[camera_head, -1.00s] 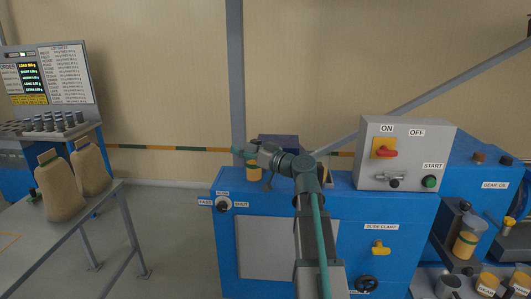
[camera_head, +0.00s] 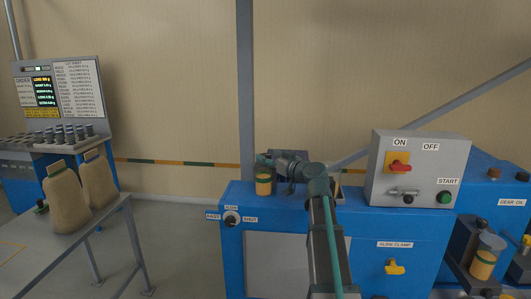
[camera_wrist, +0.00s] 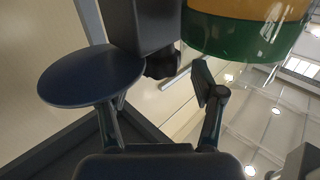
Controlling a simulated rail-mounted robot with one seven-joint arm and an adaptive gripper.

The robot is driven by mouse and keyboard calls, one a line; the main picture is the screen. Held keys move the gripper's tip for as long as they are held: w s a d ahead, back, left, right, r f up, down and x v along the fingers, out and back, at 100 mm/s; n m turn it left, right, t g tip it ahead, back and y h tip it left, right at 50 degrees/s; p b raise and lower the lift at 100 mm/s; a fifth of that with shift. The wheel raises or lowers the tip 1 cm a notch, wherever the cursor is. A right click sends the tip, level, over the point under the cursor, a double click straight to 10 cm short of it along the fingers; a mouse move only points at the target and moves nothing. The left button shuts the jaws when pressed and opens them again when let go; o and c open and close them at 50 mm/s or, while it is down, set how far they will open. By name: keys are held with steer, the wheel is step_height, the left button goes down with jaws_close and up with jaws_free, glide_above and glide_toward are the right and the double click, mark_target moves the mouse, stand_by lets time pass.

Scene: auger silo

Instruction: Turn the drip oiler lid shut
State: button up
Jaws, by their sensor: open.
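The drip oiler (camera_head: 263,183) is a small amber cup with a green band on top of the blue machine cabinet. Its amber and green body also fills the top right of the wrist view (camera_wrist: 245,32). A round dark blue disc, apparently its lid (camera_wrist: 88,78), is out to the side of the cup in the wrist view. My gripper (camera_head: 268,159) is just above and beside the oiler. In the wrist view my gripper (camera_wrist: 160,95) is open, and the disc covers the left fingertip; I cannot tell whether they touch. A dark post (camera_wrist: 155,25) stands between disc and cup.
A grey switch box (camera_head: 418,168) stands on the cabinet to the right. A lidded amber jar (camera_head: 486,257) is further right. A dark box (camera_head: 290,165) is behind my wrist. Two tan sacks (camera_head: 66,198) stand on a bench at left. The floor between bench and cabinet is clear.

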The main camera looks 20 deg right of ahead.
steer(key=shift+x, duration=1.2)
jaws_close()
